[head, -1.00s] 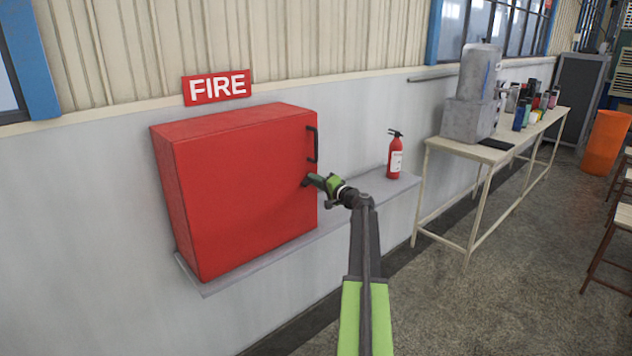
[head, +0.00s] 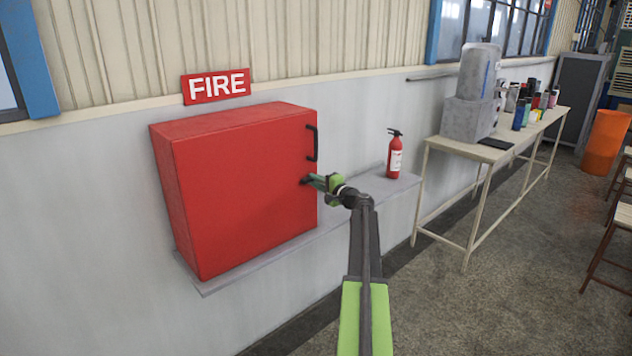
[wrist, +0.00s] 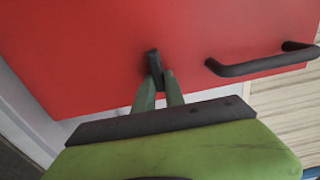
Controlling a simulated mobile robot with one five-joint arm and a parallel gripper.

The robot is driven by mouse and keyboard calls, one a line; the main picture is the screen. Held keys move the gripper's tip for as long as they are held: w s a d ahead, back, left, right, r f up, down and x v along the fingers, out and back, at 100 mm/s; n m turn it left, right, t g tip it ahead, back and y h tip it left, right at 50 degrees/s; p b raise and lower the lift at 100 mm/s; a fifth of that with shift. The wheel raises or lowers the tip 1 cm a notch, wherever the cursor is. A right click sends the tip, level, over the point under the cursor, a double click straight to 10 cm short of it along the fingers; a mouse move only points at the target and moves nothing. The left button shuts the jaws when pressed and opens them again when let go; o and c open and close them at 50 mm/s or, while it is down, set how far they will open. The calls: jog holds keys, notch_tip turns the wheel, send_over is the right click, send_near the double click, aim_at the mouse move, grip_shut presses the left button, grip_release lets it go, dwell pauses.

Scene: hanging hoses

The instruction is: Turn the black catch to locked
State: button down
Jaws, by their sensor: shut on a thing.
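The black catch (wrist: 153,62) is a small dark piece on the red cabinet's door, near its edge. In the head view the catch (head: 305,181) shows only as a dark bit at the fingertips, below the handle. My gripper (head: 311,181) reaches the door from the right. In the wrist view my gripper (wrist: 160,77) has its green fingers close together, shut on the catch. The fingers hide part of the catch, and its exact angle is hard to tell. The red cabinet (head: 240,190) has its door closed.
A black bar handle (wrist: 262,64) is fixed on the door to the right of my fingers in the wrist view. A red fire extinguisher (head: 395,155) stands on the grey ledge (head: 400,186) right of the cabinet. A long table (head: 480,150) stands further right. Open floor lies in front.

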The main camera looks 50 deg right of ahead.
jog(key=c, duration=1.4)
grip_release()
jog(key=s+a, duration=0.1)
jog(key=s, duration=1.6)
jog(key=shift+s+a, duration=0.2)
